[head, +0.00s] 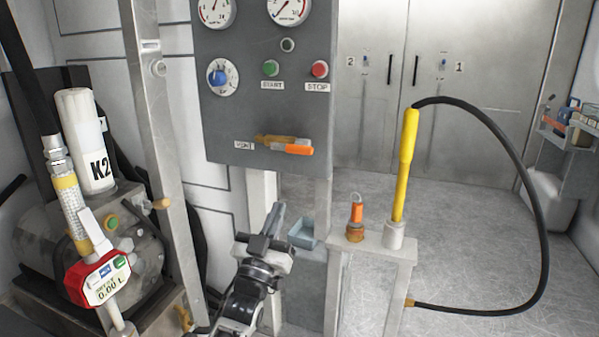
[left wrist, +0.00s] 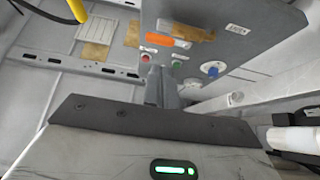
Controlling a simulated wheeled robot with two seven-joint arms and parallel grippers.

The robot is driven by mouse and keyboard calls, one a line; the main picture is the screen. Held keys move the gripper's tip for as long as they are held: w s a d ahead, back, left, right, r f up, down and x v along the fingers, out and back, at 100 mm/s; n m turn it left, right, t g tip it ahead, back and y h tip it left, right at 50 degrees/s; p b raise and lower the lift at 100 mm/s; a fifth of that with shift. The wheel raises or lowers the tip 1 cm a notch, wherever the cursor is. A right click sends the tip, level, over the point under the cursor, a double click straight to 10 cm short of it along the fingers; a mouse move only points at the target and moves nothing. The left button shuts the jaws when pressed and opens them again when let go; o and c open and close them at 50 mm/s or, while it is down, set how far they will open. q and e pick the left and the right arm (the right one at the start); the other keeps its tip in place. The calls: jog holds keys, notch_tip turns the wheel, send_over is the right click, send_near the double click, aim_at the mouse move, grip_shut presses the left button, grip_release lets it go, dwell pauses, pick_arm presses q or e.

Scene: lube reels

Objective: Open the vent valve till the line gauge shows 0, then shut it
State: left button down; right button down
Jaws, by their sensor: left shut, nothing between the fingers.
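The vent valve has a brass body (head: 272,139) and an orange lever (head: 298,150) low on the grey panel, beside a "VENT" label (head: 244,146). The lever lies nearly level, along the body, pointing right. The orange lever (left wrist: 158,39) also shows in the left wrist view. Two round gauges, a left one (head: 213,10) and a right one (head: 288,8), are cut by the top edge; their captions are too small to read. The right gauge's needle points down-left. My left gripper (head: 275,212) is shut and empty, below the valve and apart from it. My right gripper is out of view.
A blue knob (head: 222,77), green START button (head: 270,68) and red STOP button (head: 319,69) sit above the valve. A yellow wand (head: 405,165) with a black hose (head: 530,180) stands right. A steel post (head: 160,150) rises left. The floor right is open.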

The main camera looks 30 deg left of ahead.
pick_arm(q)
send_near(298, 153)
jog(key=b+x, duration=0.1)
jog(key=x, duration=0.4)
jog(key=shift+w+r, duration=0.1)
jog(key=shift+x, duration=0.85)
jog(key=shift+a, duration=0.1)
